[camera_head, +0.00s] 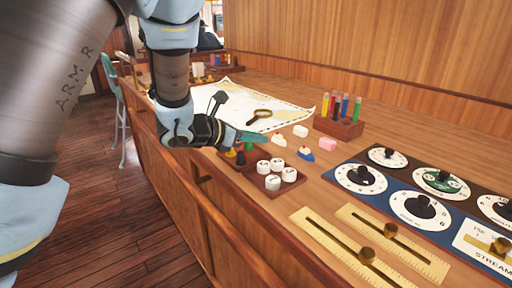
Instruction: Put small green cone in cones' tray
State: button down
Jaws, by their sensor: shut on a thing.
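My gripper (247,137) reaches over the table edge, with its teal finger pointing right. It is shut on the small green cone (248,146), which is mostly hidden by the finger and shows just above the cones' tray. The cones' tray (237,166) is a small dark brown tray at the front edge of the table, partly hidden by my gripper. I cannot tell whether the green cone touches the tray.
Next to it is a tray (273,192) of white round pieces. Small white, pink and blue boat-like pieces (306,154) lie behind. A rack (338,128) of coloured tubes, a map (240,107) with a magnifier (259,115), dial panels (420,208) and brass sliders (345,250) fill the table.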

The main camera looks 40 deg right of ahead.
aim_at(249, 148)
jog(key=shift+f, duration=1.75)
jog(key=c, duration=0.8)
grip_release()
jog(key=shift+a, duration=0.1)
